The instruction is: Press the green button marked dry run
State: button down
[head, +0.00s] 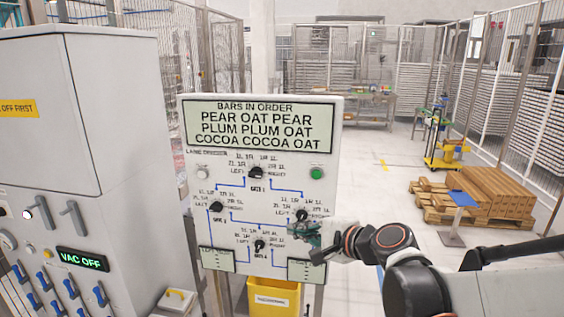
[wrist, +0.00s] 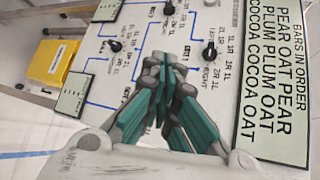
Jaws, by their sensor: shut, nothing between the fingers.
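The green button (head: 317,173) is on the right side of a white upright panel (head: 225,262), just below the sign. Its label is too small to read. My gripper (head: 303,232) is in front of the panel's lower right part, below the green button and close to the right-hand black knob (head: 302,215). In the wrist view my gripper (wrist: 163,92) has its teal-padded fingers together and empty, with the panel behind them. I cannot see the green button in the wrist view. I cannot tell whether the fingers touch the panel.
A pale button (head: 201,173) is at the panel's upper left. More black knobs (head: 256,172) sit between blue lines. A grey cabinet (head: 90,120) with levers and a VAC OFF display (head: 82,259) stands left. A yellow bin (head: 273,297) is below the panel.

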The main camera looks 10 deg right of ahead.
aim_at(316, 178)
jog(key=w+d+r+m+t+p, duration=0.3)
jog(key=w+d+r+m, duration=0.1)
jog(key=w+r+m, duration=0.1)
jog(key=shift+w+d+r+m+t+p, duration=0.15)
jog(key=shift+w+r+m+t+p, duration=0.2)
jog(key=shift+w+m, duration=0.2)
jog(key=shift+w+d, duration=0.45)
jog(key=shift+w, duration=0.95)
jog(key=shift+w+d, duration=0.45)
jog(key=shift+w, duration=1)
jog(key=shift+w+d, duration=0.45)
jog(key=shift+w, duration=0.95)
jog(key=shift+w, duration=0.1)
jog(key=shift+w+d, duration=0.15)
jog(key=shift+w, duration=0.15)
